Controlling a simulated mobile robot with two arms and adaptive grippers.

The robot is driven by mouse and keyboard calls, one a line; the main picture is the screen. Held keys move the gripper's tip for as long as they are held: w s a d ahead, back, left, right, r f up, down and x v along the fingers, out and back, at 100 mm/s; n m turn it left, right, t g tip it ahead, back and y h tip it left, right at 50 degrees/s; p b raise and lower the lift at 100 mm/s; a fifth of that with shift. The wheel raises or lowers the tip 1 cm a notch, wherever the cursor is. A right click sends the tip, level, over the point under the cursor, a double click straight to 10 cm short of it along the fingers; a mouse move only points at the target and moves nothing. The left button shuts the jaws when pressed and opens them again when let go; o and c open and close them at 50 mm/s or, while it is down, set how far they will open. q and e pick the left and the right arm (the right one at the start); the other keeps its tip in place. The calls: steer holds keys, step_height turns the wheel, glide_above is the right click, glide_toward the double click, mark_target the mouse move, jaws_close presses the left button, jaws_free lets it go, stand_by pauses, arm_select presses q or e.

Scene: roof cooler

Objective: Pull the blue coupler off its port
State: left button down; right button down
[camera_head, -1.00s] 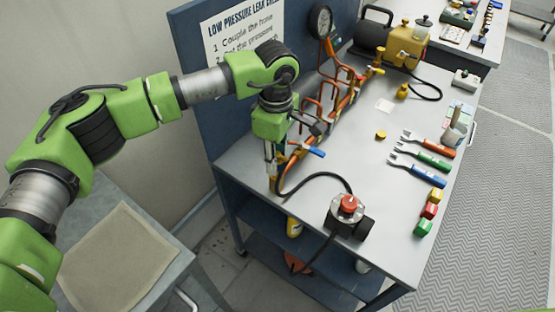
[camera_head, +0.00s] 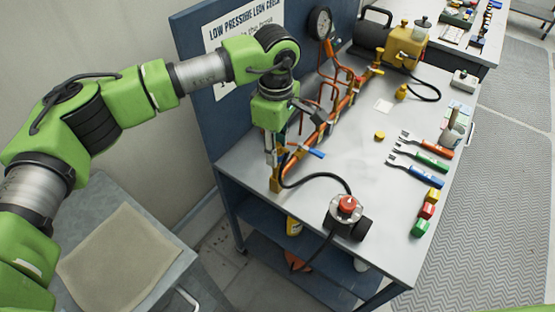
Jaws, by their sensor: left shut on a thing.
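My left gripper (camera_head: 271,158) is at the near end of the orange pipe manifold (camera_head: 318,135), pointing down. It is shut on what seems to be the blue coupler, which the fingers mostly hide. The black hose (camera_head: 315,176) runs from just beside the fingers to the device with a red top (camera_head: 345,208). A blue lever (camera_head: 313,152) sticks out to the right of the gripper. Whether the coupler is on or off its port cannot be told. My right gripper is not in view.
Red, green and blue forked tools (camera_head: 420,160) and small coloured blocks (camera_head: 427,212) lie at the bench's right side. A gauge (camera_head: 320,22) and a yellow pump (camera_head: 405,46) stand behind. A blue sign panel (camera_head: 195,115) stands close behind my arm.

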arm_select(q)
steer(key=shift+r+p, duration=0.35)
steer(key=shift+r, duration=0.75)
